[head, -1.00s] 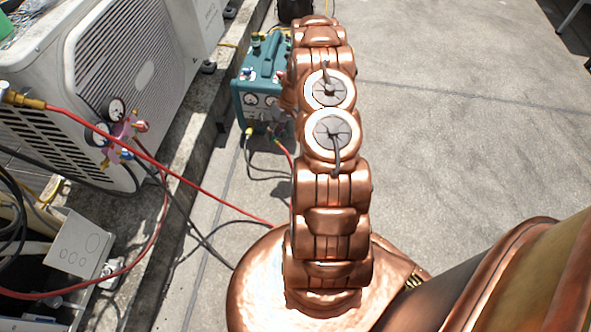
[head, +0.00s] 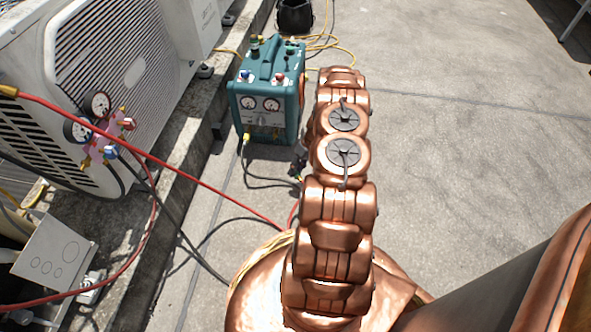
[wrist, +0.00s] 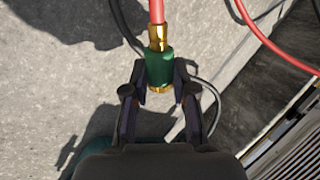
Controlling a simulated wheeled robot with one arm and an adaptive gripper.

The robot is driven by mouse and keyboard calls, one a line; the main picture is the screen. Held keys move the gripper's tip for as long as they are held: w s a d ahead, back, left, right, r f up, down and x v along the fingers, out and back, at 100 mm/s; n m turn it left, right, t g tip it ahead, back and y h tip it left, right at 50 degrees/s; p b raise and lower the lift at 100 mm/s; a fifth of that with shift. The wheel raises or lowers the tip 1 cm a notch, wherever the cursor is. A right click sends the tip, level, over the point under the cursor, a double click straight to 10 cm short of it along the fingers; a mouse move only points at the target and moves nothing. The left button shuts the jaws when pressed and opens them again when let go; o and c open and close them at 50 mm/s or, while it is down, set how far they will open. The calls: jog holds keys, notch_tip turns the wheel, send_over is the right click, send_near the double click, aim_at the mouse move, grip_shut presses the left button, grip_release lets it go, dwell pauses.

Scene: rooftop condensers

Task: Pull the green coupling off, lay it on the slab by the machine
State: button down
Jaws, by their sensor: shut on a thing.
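In the wrist view my gripper (wrist: 157,98) is shut on the green coupling (wrist: 159,68), one finger on each side. The coupling has brass at both ends, and a red hose (wrist: 157,10) runs from its far end. Its near brass end is bare, with nothing joined to it. The teal machine (head: 265,125) with two gauges stands on the grey slab (head: 450,150) in the head view, left of my arm. My gripper shows there only as a small dark part (head: 297,166) beside my arm, close to the machine's front right; the coupling is hidden.
A white condenser unit (head: 110,60) stands on a concrete kerb at left, with a pink gauge manifold (head: 106,135) before it. Red and black hoses cross the floor left of my arm. A black bucket (head: 295,16) stands behind the machine. The slab right of my arm is clear.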

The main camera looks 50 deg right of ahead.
jog(key=shift+f+b, duration=0.95)
jog(key=shift+f, duration=1.4)
jog(key=c, duration=0.9)
grip_release()
jog(key=shift+o, duration=0.2)
jog(key=shift+r, duration=0.15)
jog(key=v, duration=1.1)
jog(key=shift+d+r, duration=0.3)
